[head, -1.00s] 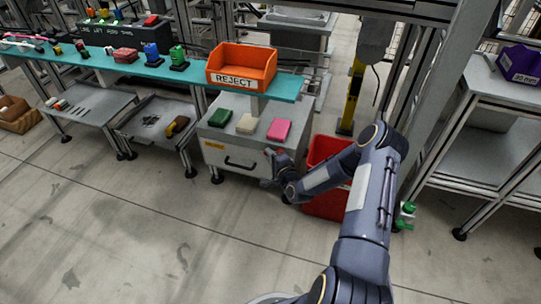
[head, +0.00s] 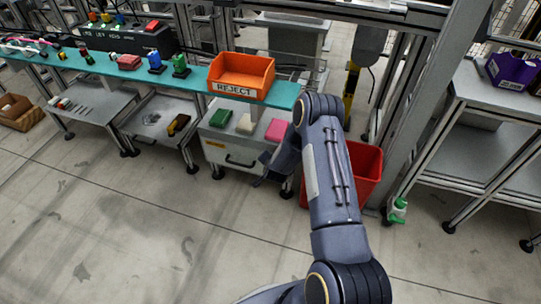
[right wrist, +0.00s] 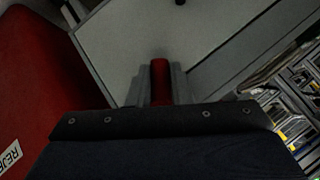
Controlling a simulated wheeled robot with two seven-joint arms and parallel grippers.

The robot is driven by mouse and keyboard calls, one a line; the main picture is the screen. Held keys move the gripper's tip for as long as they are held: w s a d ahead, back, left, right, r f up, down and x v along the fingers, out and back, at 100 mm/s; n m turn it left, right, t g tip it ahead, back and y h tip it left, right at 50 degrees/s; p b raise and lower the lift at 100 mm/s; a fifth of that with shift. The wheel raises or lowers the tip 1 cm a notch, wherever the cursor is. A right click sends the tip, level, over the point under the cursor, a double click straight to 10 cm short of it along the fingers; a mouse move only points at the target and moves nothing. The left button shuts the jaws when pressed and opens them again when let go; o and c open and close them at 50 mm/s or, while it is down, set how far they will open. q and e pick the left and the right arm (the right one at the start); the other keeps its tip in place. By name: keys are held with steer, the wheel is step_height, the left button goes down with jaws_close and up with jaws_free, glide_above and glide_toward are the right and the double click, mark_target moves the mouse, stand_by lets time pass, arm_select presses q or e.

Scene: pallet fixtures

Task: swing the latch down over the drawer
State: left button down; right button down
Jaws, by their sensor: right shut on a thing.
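The drawer (head: 222,153) is the pale front with a dark bar handle and a yellow label, in the grey cabinet under the teal shelf. It looks closed. My right gripper (head: 262,174) is low at the drawer's right side, and my forearm hides part of the cabinet there. In the right wrist view my right gripper (right wrist: 160,92) is shut on the red grip of the latch (right wrist: 160,75), against the pale cabinet panel (right wrist: 125,40). The rest of the latch is hidden, so its angle cannot be told. My left gripper is not in view.
A red bin (head: 366,172) stands right of the cabinet, close to my right arm; it also fills the left of the right wrist view (right wrist: 35,75). An orange reject tray (head: 241,75) sits on the shelf above. The floor in front is clear.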

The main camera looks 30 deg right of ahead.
steer(key=shift+s+d+f+n+g+h+p, duration=0.1)
steer(key=shift+s+d+n+g+h+p, duration=0.1)
steer(key=shift+n+g+h+p, duration=0.4)
steer(key=shift+s+d+f+n+g+h+p, duration=0.15)
steer(key=shift+n+g+h+p, duration=0.25)
steer(key=shift+g+p, duration=0.4)
steer(key=shift+s+d+n+g+h+p, duration=0.2)
steer(key=shift+n+g+h+p, duration=0.2)
steer(key=shift+g+h+p, duration=0.3)
steer(key=c, duration=1.3)
jaws_free()
steer(key=p+v, duration=0.2)
steer(key=v, duration=0.5)
steer(key=shift+s+a+r, duration=0.2)
steer(key=shift+a+r, duration=0.05)
